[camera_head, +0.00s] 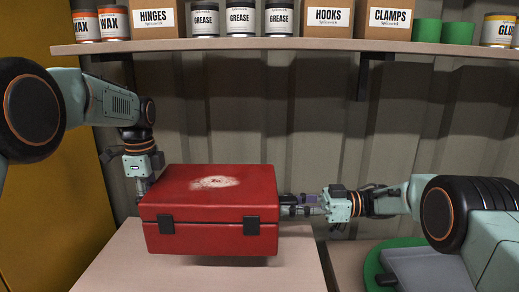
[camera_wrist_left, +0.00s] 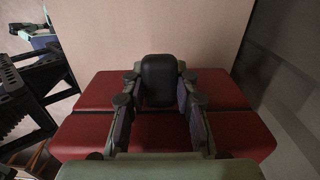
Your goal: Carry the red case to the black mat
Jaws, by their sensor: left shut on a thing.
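The red case (camera_head: 208,208) is closed, with two black latches on its front and a pale worn patch on its lid. It looks level, and a shadow lies under it on the pale bench top (camera_head: 130,262); a small gap seems to show. My left gripper (camera_head: 145,184) points down at its left end. In the left wrist view, the fingers (camera_wrist_left: 160,105) close around a black part at the end of the case (camera_wrist_left: 88,130). My right gripper (camera_head: 292,207) reaches its right end at a black part; its finger gap is unclear. I see no black mat.
A shelf (camera_head: 300,47) crosses above, holding cans, HINGES, HOOKS and CLAMPS boxes (camera_head: 381,18) and green cylinders. A corrugated wall (camera_head: 240,110) stands behind. The bench ends right of the case, near a green rounded surface (camera_head: 373,268). A yellow panel (camera_head: 60,200) is at left.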

